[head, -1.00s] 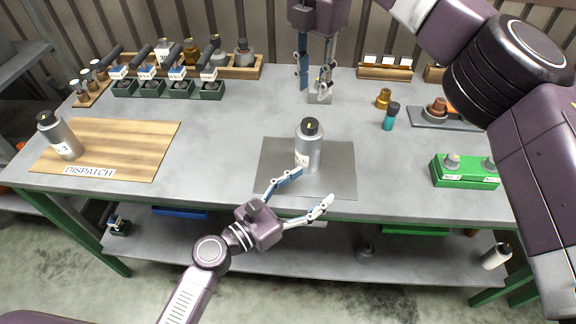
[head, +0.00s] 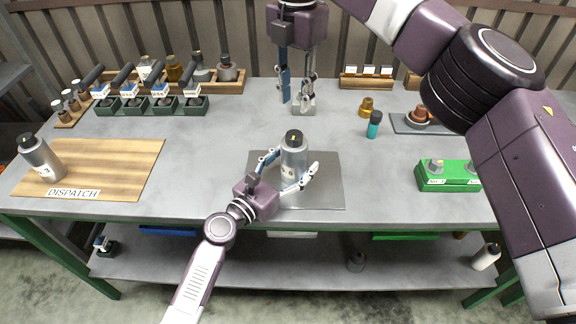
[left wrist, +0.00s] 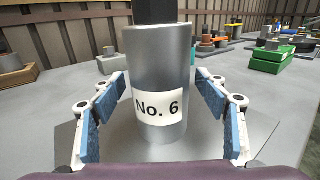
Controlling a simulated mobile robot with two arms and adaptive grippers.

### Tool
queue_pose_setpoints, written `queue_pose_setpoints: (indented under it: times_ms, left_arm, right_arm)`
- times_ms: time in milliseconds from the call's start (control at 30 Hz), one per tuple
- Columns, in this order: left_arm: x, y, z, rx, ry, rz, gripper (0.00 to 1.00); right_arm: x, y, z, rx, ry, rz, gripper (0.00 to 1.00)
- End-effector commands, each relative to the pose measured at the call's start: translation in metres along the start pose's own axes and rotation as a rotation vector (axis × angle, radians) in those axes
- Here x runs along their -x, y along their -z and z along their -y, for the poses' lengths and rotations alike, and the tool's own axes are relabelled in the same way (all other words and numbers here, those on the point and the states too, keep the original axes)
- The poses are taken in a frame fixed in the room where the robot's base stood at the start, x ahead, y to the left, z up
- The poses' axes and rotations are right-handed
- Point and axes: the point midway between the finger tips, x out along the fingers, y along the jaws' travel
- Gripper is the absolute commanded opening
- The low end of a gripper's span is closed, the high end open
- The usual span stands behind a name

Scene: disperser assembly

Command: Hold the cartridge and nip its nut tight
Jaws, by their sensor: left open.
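The cartridge (head: 294,160) is a silver cylinder with a dark top and a yellow mark. It stands upright on the grey mat (head: 325,195). Its "No. 6" label faces my left wrist camera, where the cartridge (left wrist: 160,75) fills the middle and its top is cut off. My left gripper (head: 291,172) is open, with one finger on each side of the cartridge. The left wrist view shows gaps between the pads and the cartridge. My right gripper (head: 295,98) hangs at the back of the table, fingers apart, beside a small grey metal block (head: 304,104).
The wooden dispatch board (head: 125,170) holds another cylinder (head: 40,160) at left. Dark green holders (head: 165,110) stand at the back left. The table around the mat is mostly clear.

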Motion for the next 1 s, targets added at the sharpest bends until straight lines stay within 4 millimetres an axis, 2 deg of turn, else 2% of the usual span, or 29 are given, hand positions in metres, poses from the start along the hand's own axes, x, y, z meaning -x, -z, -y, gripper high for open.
queue_pose_setpoints:
  times_ms: [233,833,933,967,1000]
  left_arm:
    - [-0.0006,0.0002,0.0003,0.0,0.0,0.0,0.66]
    - [-0.0002,0.0004,0.0002,0.0,0.0,-0.001,0.0]
    - [-0.0001,0.0005,0.0002,0.0,0.0,-0.001,0.0]
    - [-0.0001,0.0005,0.0002,0.0,0.0,-0.001,0.44]
    - [-0.0001,0.0005,0.0001,0.0,0.0,-0.001,0.4]
  right_arm:
    - [0.0,0.0001,-0.0001,0.0,0.0,0.0,0.29]
    - [0.0,0.0001,-0.0001,0.0,0.0,0.0,0.29]
    - [0.0,0.0001,0.0,0.0,0.0,0.0,0.29]
    - [0.0,0.0001,0.0,0.0,0.0,0.0,0.29]
    - [0.0,0.0001,0.0,0.0,0.0,0.0,0.29]
